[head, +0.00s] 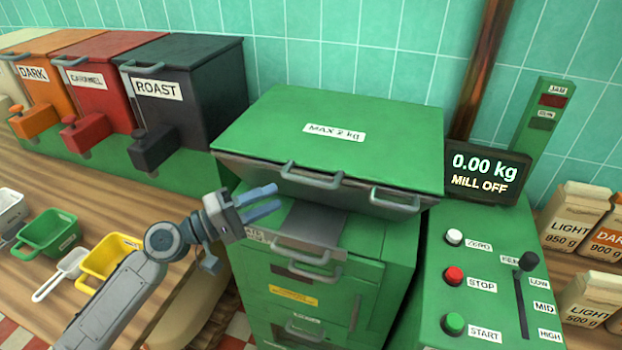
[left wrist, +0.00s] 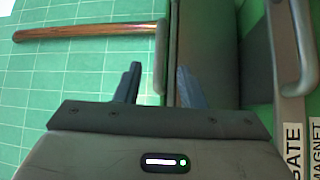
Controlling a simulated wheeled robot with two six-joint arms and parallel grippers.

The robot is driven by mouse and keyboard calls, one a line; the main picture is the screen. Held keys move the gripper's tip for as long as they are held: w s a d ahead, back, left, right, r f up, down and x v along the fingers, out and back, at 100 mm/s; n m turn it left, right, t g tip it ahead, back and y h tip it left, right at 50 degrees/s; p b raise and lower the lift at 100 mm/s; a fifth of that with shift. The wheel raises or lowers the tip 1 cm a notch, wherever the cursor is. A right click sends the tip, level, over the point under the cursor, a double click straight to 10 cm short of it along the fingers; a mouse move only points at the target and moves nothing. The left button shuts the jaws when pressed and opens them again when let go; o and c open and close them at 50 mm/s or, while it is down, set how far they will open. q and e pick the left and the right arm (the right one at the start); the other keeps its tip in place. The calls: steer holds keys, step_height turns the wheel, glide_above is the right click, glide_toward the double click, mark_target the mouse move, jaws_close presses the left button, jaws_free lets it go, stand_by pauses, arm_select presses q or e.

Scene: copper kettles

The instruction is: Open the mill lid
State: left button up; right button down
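The green mill lid (head: 300,110), labelled "MAX 2 kg", lies flat on top of the green mill (head: 380,240), with a dark front edge. A grey bar handle (head: 312,179) and a second one (head: 395,203) stick out along that edge. My left gripper (head: 277,197) is open and empty, just below and left of the left lid handle. In the left wrist view, its two fingers (left wrist: 157,85) stand apart. A grey bar (left wrist: 161,55) shows between and beyond them; I cannot tell whether they touch it. My right gripper is not in view.
Lower grey handles (head: 305,256) stick out from the mill front. A control panel (head: 490,285) with buttons stands at the right, beside a display (head: 487,176) reading "0.00 kg, MILL OFF". Bean bins (head: 190,80) stand at the back left; scoops (head: 108,255) lie on the wooden counter.

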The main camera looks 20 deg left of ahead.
mark_target(311, 179)
arm_select(q)
steer(key=p+x, duration=0.4)
steer(key=x, duration=0.4)
steer(key=shift+w+d+r+p, duration=0.1)
steer(key=shift+w+d+p, duration=0.1)
steer(key=shift+p, duration=0.2)
steer(key=shift+w+d, duration=0.45)
steer(key=shift+d, duration=0.05)
jaws_close()
